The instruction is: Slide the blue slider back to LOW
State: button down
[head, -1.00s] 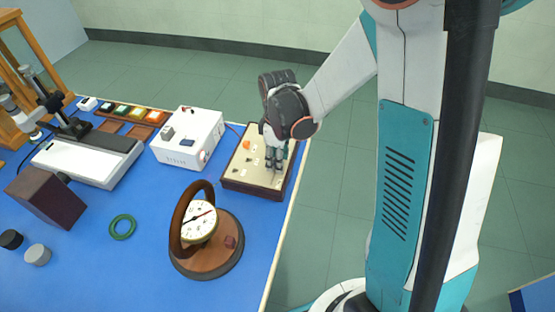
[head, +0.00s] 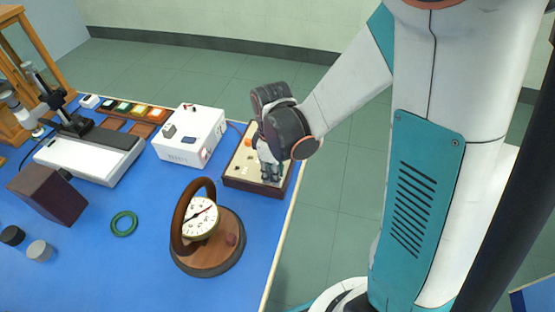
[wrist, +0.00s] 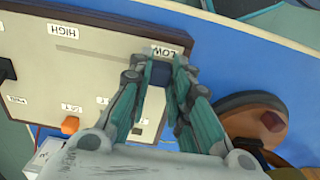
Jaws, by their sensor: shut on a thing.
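The slider panel (head: 238,181), a cream board in a dark wooden case, lies at the right edge of the blue table. In the wrist view its cream face (wrist: 105,62) carries a HIGH label (wrist: 63,30) and a LOW label (wrist: 164,51). The dark blue slider (wrist: 159,73) sits right beside the LOW label, well away from HIGH. My gripper (wrist: 160,78) has its two fingers on either side of the slider, shut on it. In the head view my gripper (head: 270,175) reaches down onto the panel; the slider is hidden there.
An orange knob (wrist: 70,125) and small labelled parts are on the panel. A white box (head: 188,137) stands left of it. A round dial on a wooden base (head: 208,258) stands in front. Floor lies beyond the table's right edge.

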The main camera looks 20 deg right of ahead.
jog(key=shift+s+a, duration=0.1)
jog(key=shift+s, duration=0.1)
jog(key=c, duration=1.5)
grip_release()
jog(key=shift+s+a, duration=0.1)
jog(key=shift+a, duration=0.05)
jog(key=shift+r, duration=0.5)
notch_tip(320, 180, up, 11)
jog(key=shift+f, duration=0.1)
